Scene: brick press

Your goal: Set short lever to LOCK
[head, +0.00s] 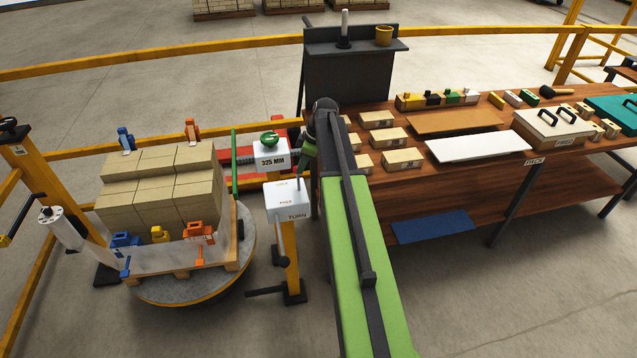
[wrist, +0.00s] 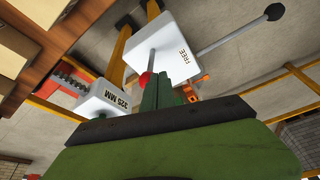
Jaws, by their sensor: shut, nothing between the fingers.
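The white lever box (head: 287,203) stands on a yellow post, with words on its faces; TURN reads clearly. In the wrist view the box (wrist: 190,45) shows FREE. A short rod with a red knob (wrist: 146,78) sticks out of it towards my gripper; I take it for the short lever. A longer lever with a dark knob (wrist: 274,11) points away to the right. My gripper (wrist: 162,90) is shut and empty, its green fingers close beside the red knob; contact cannot be told.
A white 325 MM box (head: 270,158) with a green knob stands just behind the lever box. A pallet of bricks (head: 160,185) on a round turntable is to the left. A wooden workbench (head: 470,150) with bricks and boards is to the right. Yellow rails run behind.

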